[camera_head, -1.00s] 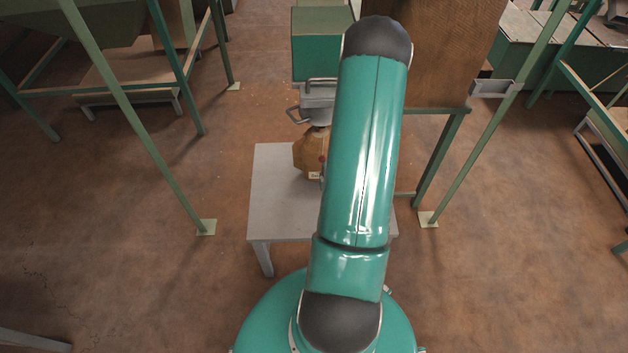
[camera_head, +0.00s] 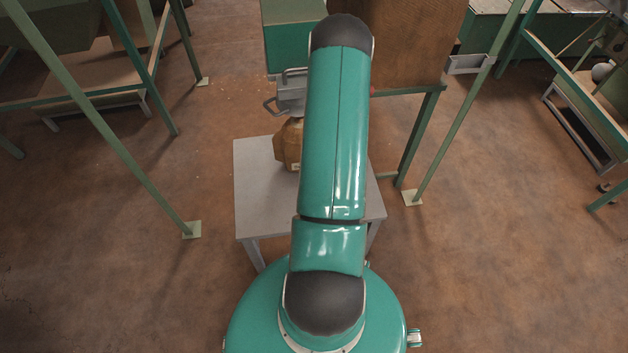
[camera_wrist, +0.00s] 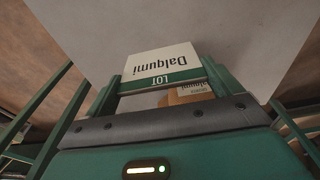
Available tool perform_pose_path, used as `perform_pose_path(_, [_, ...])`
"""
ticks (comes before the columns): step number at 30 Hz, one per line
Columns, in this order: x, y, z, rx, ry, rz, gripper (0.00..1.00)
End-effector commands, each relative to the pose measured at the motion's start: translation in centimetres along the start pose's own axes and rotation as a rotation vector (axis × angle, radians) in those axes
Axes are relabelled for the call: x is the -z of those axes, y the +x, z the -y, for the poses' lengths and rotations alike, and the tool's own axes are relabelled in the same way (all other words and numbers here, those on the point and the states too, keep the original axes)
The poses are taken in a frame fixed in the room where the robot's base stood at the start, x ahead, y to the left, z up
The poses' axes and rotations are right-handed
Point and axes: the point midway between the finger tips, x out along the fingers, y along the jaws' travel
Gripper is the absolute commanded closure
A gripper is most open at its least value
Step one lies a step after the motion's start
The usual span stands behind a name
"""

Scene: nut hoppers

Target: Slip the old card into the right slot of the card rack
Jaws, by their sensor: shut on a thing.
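A white card (camera_wrist: 160,65) with a green band, reading "Dalqumi" and "LOT" upside down, is held in my gripper (camera_wrist: 162,85) in the wrist view. The two green fingers stand at either side of the card's lower part. In the head view my arm hides the gripper and the card. A small grey box (camera_head: 468,64) sits by the green post at the upper right; I cannot tell whether it is the card rack, and no slots can be made out.
A grey table (camera_head: 262,200) stands in front of me with a brown sack (camera_head: 288,145) under a grey spout (camera_head: 291,95). A labelled brown thing (camera_wrist: 187,95) shows behind the card. Green posts (camera_head: 440,130) flank the table. Open floor (camera_head: 500,260) lies to the right.

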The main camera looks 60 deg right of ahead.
Motion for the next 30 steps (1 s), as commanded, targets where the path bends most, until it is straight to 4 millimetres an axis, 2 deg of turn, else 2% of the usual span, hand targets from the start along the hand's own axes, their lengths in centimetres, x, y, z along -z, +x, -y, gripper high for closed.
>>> perform_pose_path(3, [0.6,2.1,1.6,0.001,-0.003,0.001,0.32])
perform_pose_path(11, [1.3,4.3,3.3,0.001,-0.002,0.001,0.32])
perform_pose_path(16, [1.0,6.7,3.2,0.000,0.001,0.001,0.32])
perform_pose_path(29, [0.9,7.5,3.2,0.000,0.000,0.000,0.32])
perform_pose_path(30, [0.9,7.4,3.2,0.000,0.000,-0.001,0.04])
